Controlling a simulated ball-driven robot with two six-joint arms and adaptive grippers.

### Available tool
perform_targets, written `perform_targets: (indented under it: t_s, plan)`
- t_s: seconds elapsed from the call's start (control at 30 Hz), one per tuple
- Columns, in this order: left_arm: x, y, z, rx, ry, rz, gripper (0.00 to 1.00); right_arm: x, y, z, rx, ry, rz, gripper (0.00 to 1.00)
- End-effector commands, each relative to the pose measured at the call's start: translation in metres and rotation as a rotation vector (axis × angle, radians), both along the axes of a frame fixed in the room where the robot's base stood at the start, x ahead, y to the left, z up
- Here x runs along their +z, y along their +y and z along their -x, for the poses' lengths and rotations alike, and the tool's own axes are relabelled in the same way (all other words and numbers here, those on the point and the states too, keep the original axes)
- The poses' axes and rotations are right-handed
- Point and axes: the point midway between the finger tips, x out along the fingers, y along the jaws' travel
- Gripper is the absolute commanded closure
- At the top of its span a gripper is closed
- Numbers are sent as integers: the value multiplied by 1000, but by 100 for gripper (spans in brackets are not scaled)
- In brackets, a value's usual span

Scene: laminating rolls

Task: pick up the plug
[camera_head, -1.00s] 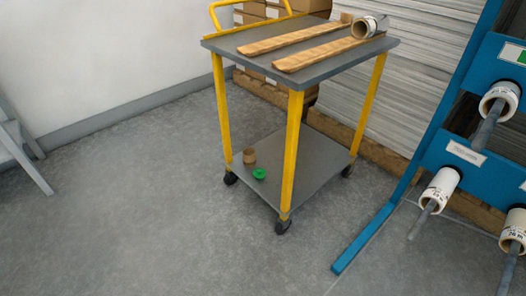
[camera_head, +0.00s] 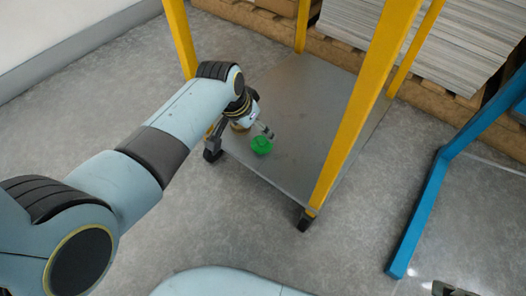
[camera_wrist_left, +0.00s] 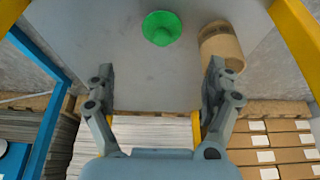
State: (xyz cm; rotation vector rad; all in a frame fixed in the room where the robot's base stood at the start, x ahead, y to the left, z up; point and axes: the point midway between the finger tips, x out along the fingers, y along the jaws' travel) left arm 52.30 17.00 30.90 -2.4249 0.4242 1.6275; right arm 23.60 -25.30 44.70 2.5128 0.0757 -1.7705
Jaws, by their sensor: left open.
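The green plug (camera_head: 261,146) lies on the lower shelf of the cart (camera_head: 300,95), near its front left corner. My left gripper (camera_head: 243,130) reaches in over that shelf from the left, close to the plug. In the left wrist view the gripper (camera_wrist_left: 161,72) is open, with nothing between its spread fingers. The plug (camera_wrist_left: 162,28) there lies beyond the fingertips, between their lines and apart from them. A brown cardboard core (camera_wrist_left: 221,45) lies beside the plug, beyond the right finger. In the head view the core is mostly hidden behind the gripper.
Yellow cart legs (camera_head: 366,90) stand around the shelf, one at its front corner and one (camera_head: 181,38) behind my left arm. A blue rack foot (camera_head: 415,225) stands to the right. Stacked sheets (camera_head: 440,35) are behind the cart. The floor between cart and rack is clear.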

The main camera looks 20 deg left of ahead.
Motion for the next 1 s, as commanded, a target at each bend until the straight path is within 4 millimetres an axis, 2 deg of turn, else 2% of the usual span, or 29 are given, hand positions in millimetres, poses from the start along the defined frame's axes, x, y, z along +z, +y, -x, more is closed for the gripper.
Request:
perform_targets:
  t_s: [0.5, 0.87, 1.0]
  plan:
    - [-42, -6, -17, -4, 0, 1, 14, -54, 1, -17, 3, -313, -6, 1]
    - [-52, -8, -22, -3, -2, 0, 14, -62, 2, -18, 9, -433, -10, 1]
    - [-62, -7, -23, -4, 0, 1, 14, -71, 3, -13, 13, -496, -13, 1]
